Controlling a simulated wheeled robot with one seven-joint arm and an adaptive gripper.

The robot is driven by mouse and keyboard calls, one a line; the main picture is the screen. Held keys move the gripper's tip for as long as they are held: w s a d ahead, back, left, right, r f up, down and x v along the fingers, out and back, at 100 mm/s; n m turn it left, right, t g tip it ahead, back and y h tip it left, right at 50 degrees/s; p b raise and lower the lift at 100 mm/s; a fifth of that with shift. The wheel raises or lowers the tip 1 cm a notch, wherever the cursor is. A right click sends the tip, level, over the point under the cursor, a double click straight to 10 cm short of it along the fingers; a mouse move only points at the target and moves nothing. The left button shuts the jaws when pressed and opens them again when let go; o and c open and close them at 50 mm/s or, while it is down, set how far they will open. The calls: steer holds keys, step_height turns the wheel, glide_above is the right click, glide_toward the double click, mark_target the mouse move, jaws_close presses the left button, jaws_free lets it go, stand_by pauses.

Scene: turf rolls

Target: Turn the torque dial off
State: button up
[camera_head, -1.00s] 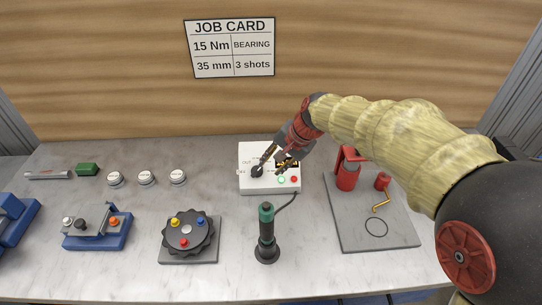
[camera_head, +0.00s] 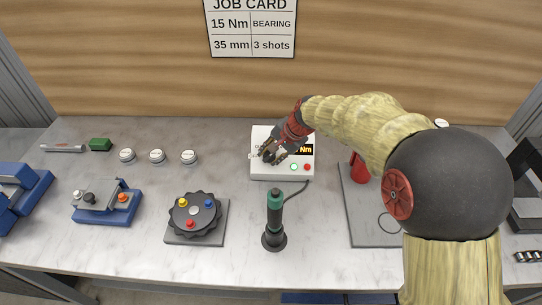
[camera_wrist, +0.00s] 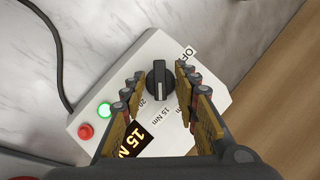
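The torque dial (camera_wrist: 159,80) is a black knob with a pale pointer line on a white control box (camera_head: 262,173). In the wrist view, labels OFF (camera_wrist: 187,56), 20 and 15 Nm surround it, and the pointer line lies on the side toward the 15 Nm label. The box's display (camera_wrist: 132,139) reads 15 and part of a unit. My gripper (camera_wrist: 158,82) is open, with one finger on each side of the dial and visible gaps to it. In the head view, my gripper (camera_head: 268,156) is over the box and hides most of the dial.
A green lit button (camera_wrist: 104,110) and a red button (camera_wrist: 86,131) sit on the box. A dark driver with a green top (camera_head: 275,220) stands in front, its cable running to the box. A black knobbed disc (camera_head: 194,215) is left of it. A job card (camera_head: 252,28) hangs behind.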

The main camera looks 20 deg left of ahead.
steer(key=c, duration=0.4)
steer(key=c, duration=0.3)
jaws_close()
